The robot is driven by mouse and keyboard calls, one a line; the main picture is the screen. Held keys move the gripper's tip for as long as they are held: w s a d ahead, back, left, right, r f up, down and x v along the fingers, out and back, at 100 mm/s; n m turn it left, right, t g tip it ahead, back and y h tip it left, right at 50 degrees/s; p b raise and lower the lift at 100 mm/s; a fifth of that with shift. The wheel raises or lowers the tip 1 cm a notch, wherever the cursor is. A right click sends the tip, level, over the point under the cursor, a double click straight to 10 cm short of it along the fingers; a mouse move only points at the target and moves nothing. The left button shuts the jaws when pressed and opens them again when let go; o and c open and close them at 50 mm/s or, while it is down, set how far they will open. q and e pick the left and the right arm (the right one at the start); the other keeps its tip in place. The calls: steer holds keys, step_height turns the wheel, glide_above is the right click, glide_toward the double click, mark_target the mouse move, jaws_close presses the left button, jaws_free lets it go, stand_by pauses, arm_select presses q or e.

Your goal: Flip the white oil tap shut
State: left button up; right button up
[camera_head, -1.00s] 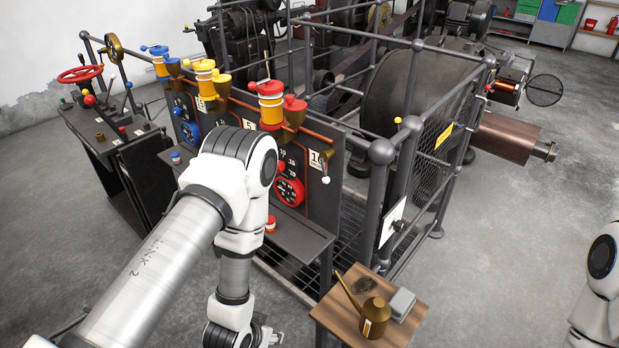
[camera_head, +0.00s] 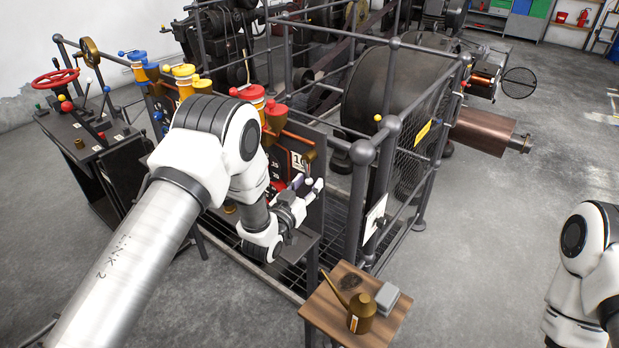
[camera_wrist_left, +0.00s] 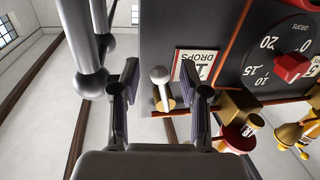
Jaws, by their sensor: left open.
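The white oil tap is a small lever with a white ball knob (camera_wrist_left: 160,75) on a short stem from a brass body. It sits beside the upside-down "1 DROPS" plate in the left wrist view. In the head view the white knob (camera_head: 309,181) shows low on the dark panel, below the number plate (camera_head: 298,161). My left gripper (camera_head: 309,183) is open around it. In the left wrist view my left gripper (camera_wrist_left: 168,80) has one finger on each side of the knob, with gaps showing. My right arm shows at the right edge; its gripper is out of view.
Red, yellow and blue oilers line the panel top; a red oiler (camera_head: 252,96) is nearest. A dial with a red knob (camera_wrist_left: 292,67) is beside the tap. A grey railing post (camera_head: 361,200) stands right of it. A wooden table (camera_head: 325,318) holds a brass oil can (camera_head: 361,314).

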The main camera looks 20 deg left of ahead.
arm_select(q)
steer(key=shift+w+d, duration=0.1)
steer(key=shift+w, duration=0.65)
jaws_close()
steer(key=m+b, duration=0.1)
steer(key=a+b, duration=0.1)
steer(key=b, duration=0.1)
steer(key=m+b, duration=0.1)
steer(key=shift+w+a+f+m+t+b, duration=0.25)
steer(key=shift+f+m+t+b, duration=0.05)
steer(key=shift+f+b, duration=0.1)
steer(key=shift+a+r+m, duration=0.1)
steer(key=shift+r+m, duration=0.1)
steer(key=shift+m, duration=0.1)
steer(key=shift+r, duration=0.15)
jaws_free()
